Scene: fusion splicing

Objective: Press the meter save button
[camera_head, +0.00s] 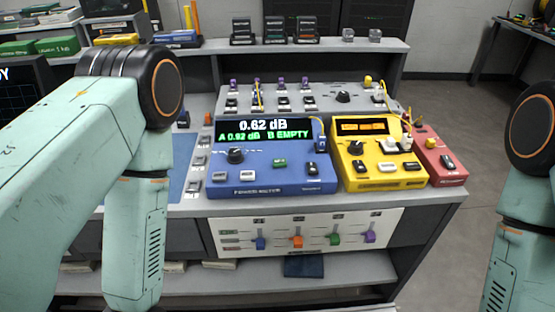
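The blue power meter (268,188) stands on the bench in the middle. Its display (264,130) reads 0.62 dB, with "A 0.92 dB B EMPTY" in green below. On its face are a black knob (235,156), a green button (279,163), two pale buttons at the lower left (220,176) and a dark switch (312,168) at the right. The button labels are too small to read, so I cannot tell which is save. My left and right arms show at the picture's sides, apart from the meter. Neither gripper is in view.
A yellow device (380,183) and a red device (438,160) stand close to the meter's right. A grey panel (330,98) with switches is behind. A white slider panel (310,218) is on the bench front below. The space directly above the meter looks clear.

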